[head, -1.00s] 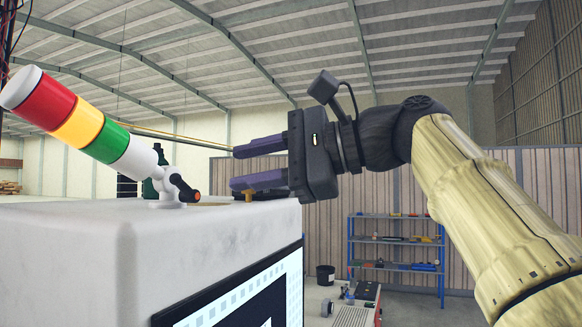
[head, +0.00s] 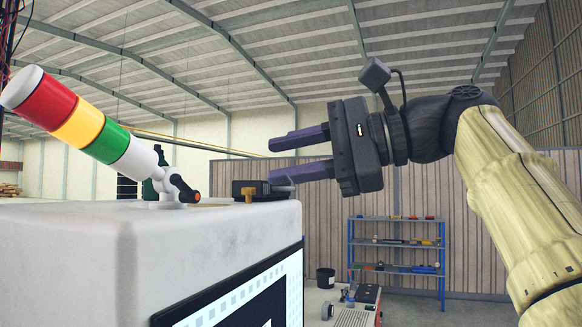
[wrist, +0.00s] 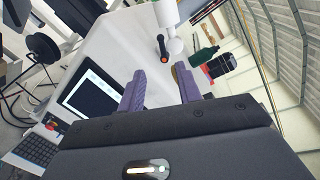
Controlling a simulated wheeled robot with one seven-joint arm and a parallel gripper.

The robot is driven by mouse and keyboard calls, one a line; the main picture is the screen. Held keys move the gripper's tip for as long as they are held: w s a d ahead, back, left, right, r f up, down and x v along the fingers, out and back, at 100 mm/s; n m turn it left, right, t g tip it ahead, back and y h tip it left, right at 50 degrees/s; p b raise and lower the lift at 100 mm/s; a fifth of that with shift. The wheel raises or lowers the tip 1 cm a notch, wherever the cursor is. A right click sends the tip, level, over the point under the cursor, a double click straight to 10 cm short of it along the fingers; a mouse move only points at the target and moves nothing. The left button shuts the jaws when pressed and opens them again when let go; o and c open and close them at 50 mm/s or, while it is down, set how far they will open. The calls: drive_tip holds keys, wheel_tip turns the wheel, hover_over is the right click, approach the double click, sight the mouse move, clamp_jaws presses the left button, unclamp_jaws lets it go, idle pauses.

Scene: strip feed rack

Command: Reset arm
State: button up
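My gripper (head: 298,156) is open and empty, its two purple fingers apart and pointing left in the head view. It is just past the right edge of the white machine cabinet (head: 70,240), at about the height of its top and a little above. The wrist view also shows the open fingers of my gripper (wrist: 160,88), with nothing between them but the cabinet's white surface beyond. My pale yellow arm reaches in from the right.
A tilted red, yellow and green signal light (head: 80,120) stands on the cabinet top. Behind it are a green bottle (head: 160,172) and a dark box-like object (head: 250,187). A blue shelf (head: 397,245) stands at the back. The space above is free.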

drive_tip(key=w+d+f+m+t+h, duration=0.25)
drive_tip(key=w+f, duration=0.45)
drive_tip(key=f, duration=0.4)
drive_tip(key=w+d+f+m+t+h, duration=0.1)
drive_tip(key=w+d+f+h, duration=0.15)
drive_tip(key=w+f, duration=0.65)
drive_tip(key=s+d+f+n+g+h+b, duration=0.1)
drive_tip(key=d+f+h, duration=0.15)
drive_tip(key=f, duration=0.85)
drive_tip(key=s+d+f+n+g+h+b, duration=0.1)
drive_tip(key=s+f+h, duration=0.15)
drive_tip(key=f, duration=0.75)
drive_tip(key=s+d+f+n+g+h, duration=0.1)
drive_tip(key=s+d+f+n+h, duration=0.1)
drive_tip(key=s+f+n, duration=0.3)
drive_tip(key=s+d+f+n+g+h, duration=0.2)
drive_tip(key=s+f, duration=0.9)
drive_tip(key=f, duration=0.9)
drive_tip(key=d+n+h, duration=0.1)
drive_tip(key=d+n, duration=0.1)
drive_tip(key=n, duration=0.1)
drive_tip(key=shift+f+b, duration=0.15)
drive_tip(key=shift+b, duration=0.15)
drive_tip(key=shift+a+n+g, duration=0.15)
drive_tip(key=shift+n+g, duration=0.1)
